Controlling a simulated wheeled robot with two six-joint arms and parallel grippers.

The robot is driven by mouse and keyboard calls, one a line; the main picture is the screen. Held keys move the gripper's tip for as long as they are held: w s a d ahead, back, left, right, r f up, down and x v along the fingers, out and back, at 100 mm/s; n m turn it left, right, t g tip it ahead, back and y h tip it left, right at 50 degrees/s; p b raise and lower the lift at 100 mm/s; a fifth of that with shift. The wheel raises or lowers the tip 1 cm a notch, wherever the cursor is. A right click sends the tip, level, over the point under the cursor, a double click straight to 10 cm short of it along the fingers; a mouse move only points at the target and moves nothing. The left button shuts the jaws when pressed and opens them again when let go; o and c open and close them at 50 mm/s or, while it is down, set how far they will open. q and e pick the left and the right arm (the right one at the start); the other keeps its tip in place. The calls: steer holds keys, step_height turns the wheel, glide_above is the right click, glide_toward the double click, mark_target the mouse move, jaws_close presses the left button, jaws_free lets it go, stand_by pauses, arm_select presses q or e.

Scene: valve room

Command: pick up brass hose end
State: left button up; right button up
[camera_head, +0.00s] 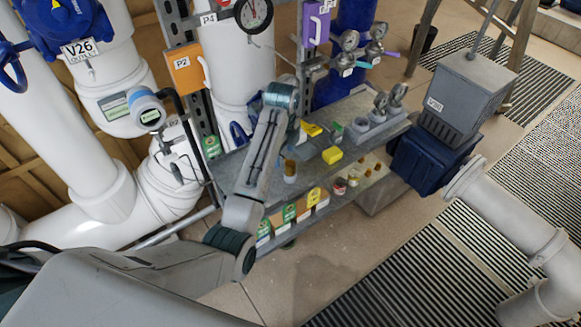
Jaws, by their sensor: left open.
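A small brass-coloured piece (290,167) shows at the top of a pale cup-like holder on the grey bench, just right of my left forearm. It looks like the brass hose end, but it is too small to be sure. My left arm reaches up from the lower left over the bench. My left gripper (298,116) is at its far end, beyond the teal wrist joint, above the bench and apart from the brass piece. It is open, and its fingers are mostly hidden behind the arm. My right gripper is not in view.
The grey bench (228,166) holds a yellow block (332,155), a yellow tool (311,129) and gauges (381,101) at the right. White pipes (78,165) stand left. A dark blue crate (421,160) and a pale flanged pipe (515,218) are right. The floor in front is clear.

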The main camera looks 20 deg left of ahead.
mark_target(289, 163)
arm_select(q)
steer(key=shift+w+d+r+m, duration=0.25)
steer(key=shift+w+r+m, duration=0.15)
steer(key=shift+w+r, duration=0.2)
steer(key=shift+w+d+r+m, duration=0.25)
steer(key=shift+w+r+m, duration=0.15)
steer(key=shift+w+r, duration=0.15)
step_height(289, 163, down, 6)
steer(key=b, duration=0.6)
steer(key=shift+b, duration=0.3)
step_height(289, 163, down, 3)
steer(key=b, duration=0.3)
steer(key=shift+w+f, duration=0.15)
steer(key=shift+f, duration=0.6)
steer(key=shift+r, duration=0.1)
steer(key=shift+c, duration=0.5)
steer(key=c, duration=0.9)
